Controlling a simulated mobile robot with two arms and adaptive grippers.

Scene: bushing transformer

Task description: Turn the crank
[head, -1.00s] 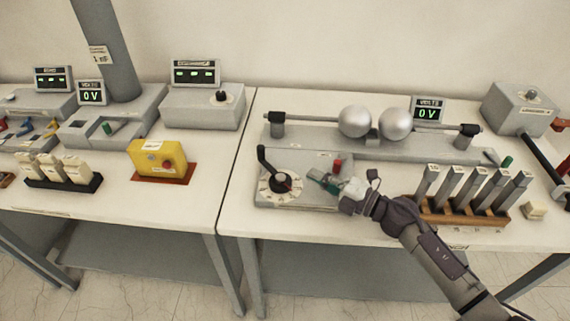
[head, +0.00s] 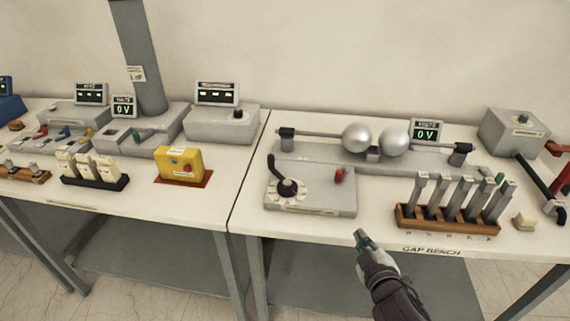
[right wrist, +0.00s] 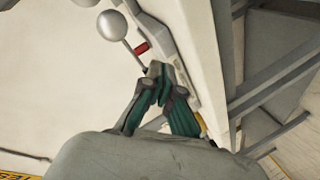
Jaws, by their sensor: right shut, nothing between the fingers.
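The crank (head: 286,187) is a black handle on a round white dial, on a grey box (head: 335,203) on the right bench. Its arm points up and slightly left in the head view. A red knob (head: 339,175) stands on the same box. My right gripper (head: 362,238) is shut and empty, apart from the crank, in front of the bench's front edge and to the right of the crank. In the right wrist view its green-lined fingers (right wrist: 160,75) meet near the red knob (right wrist: 142,48). My left gripper is not in view.
Two silver spheres (head: 357,138) on rods stand behind the crank box. A wooden rack (head: 447,220) of grey bars is to its right. A yellow box (head: 179,162) sits on the left bench.

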